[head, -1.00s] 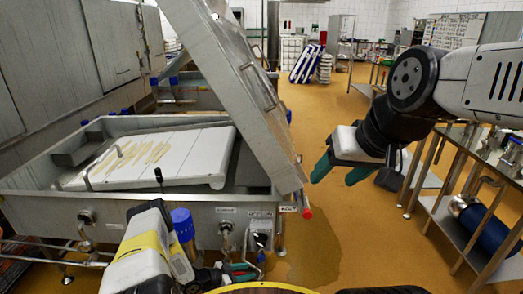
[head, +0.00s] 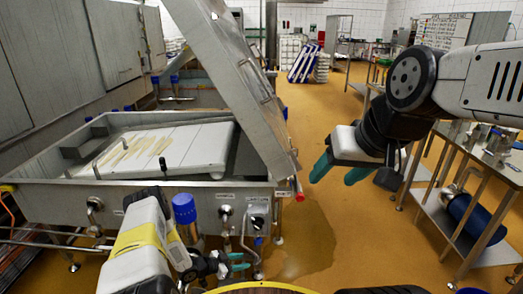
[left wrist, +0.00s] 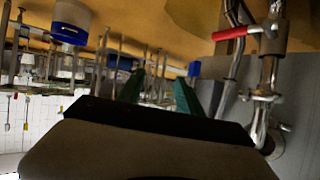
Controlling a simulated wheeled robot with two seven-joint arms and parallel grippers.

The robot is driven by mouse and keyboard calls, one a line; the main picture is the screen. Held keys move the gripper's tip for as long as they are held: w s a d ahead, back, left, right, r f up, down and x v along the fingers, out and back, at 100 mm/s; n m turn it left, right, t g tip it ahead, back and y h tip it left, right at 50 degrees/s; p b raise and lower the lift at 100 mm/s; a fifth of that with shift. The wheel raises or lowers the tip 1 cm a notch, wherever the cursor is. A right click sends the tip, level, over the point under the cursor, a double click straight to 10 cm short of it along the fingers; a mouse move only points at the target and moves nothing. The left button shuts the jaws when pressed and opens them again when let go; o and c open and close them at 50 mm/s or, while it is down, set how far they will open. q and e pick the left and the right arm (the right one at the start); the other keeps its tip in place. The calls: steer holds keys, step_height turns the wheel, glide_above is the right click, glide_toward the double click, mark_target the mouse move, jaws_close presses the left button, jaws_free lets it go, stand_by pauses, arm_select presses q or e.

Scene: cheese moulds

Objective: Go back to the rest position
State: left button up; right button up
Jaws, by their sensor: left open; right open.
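My left gripper (head: 238,262) is low at the bottom of the head view, in front of the steel vat. Its green fingers are apart, with nothing between them. In the left wrist view the same gripper (left wrist: 158,92) shows two green fingers spread, with room behind them. My right gripper (head: 340,174) hangs over the open floor at the right of the head view. Its green fingers are apart and empty.
The steel vat (head: 140,190) stands at the left with its lid (head: 225,75) raised and tilted. A blue-capped post (head: 184,208) and pipes are close to my left arm. A steel table (head: 470,230) stands at the right. Open floor (head: 330,120) lies between.

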arm_select(q)
steer(key=w+a+r+n+t+y, duration=0.15)
steer(key=w+a+r, duration=0.3)
steer(key=r, duration=0.45)
steer(key=w+a+r+y, duration=0.3)
steer(key=w+r, duration=0.2)
steer(key=r, duration=0.4)
steer(key=w+a+r+n+y, duration=0.1)
steer(key=w+a+r+y, duration=0.3)
steer(key=r, duration=0.5)
step_height(320, 180, up, 14)
steer(key=a+n, duration=0.2)
steer(key=s+r+n+y, duration=0.3)
steer(key=s+r+n, duration=0.1)
steer(key=s+r, duration=1.2)
steer(key=s+d+r+n+h, duration=0.1)
steer(key=s+d+r, duration=0.1)
steer(key=s, duration=0.6)
steer(key=s+d+r+g+h, duration=0.1)
steer(key=s+d+r, duration=0.1)
steer(key=s, duration=0.6)
steer(key=s+d+r+n+g+h, duration=0.1)
steer(key=s+d, duration=0.3)
steer(key=s, duration=0.5)
steer(key=shift+r+n, duration=0.35)
steer(key=shift+r, duration=0.1)
steer(key=shift+s, duration=0.1)
